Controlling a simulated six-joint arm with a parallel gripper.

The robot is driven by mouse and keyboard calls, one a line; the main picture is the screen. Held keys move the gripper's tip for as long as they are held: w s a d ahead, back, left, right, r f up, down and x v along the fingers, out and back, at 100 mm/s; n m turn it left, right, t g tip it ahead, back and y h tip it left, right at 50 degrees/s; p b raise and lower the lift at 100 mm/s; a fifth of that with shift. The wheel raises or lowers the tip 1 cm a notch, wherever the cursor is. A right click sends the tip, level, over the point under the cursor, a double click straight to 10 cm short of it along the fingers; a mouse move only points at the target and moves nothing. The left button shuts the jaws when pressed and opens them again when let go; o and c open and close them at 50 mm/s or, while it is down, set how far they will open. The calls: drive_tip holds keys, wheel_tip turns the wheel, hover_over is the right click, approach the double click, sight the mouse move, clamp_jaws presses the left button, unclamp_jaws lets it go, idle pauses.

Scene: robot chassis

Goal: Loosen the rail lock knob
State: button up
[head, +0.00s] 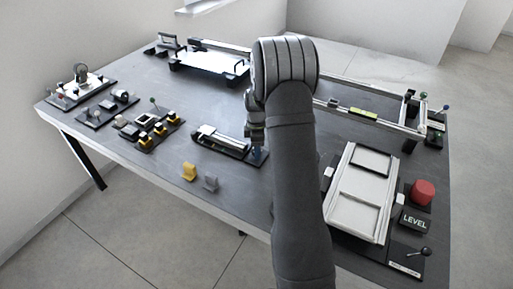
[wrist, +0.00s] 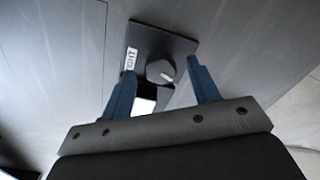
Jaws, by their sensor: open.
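A dark round knob (wrist: 160,72) with a white pointer mark stands on a black square plate (wrist: 178,42) in the wrist view. A small white label (wrist: 130,58) is on the plate, but I cannot read it surely. I cannot tell whether this is the rail lock knob. My gripper (wrist: 161,68) is open, its two blue fingers on either side of the knob with visible gaps. In the head view my gripper (head: 254,133) points down over the middle of the bench, partly hidden by my arm. A plate edge (head: 260,157) shows beneath it.
A black slide fixture (head: 222,141) stands just left of my gripper. A long rail (head: 385,122) with a yellow-green level runs behind right. A white framed panel (head: 358,195) and red button (head: 423,192) are at right.

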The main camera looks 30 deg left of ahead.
wheel_tip(320, 180, up, 17)
idle(0.4)
drive_tip(key=shift+f, duration=0.15)
wheel_tip(320, 180, down, 17)
drive_tip(key=shift+f, duration=0.1)
idle(0.6)
drive_tip(key=shift+f, duration=0.25)
drive_tip(key=shift+r+m, duration=0.25)
drive_tip(key=shift+m, duration=0.55)
drive_tip(key=m, duration=1.1)
drive_tip(key=shift+m, duration=2.5)
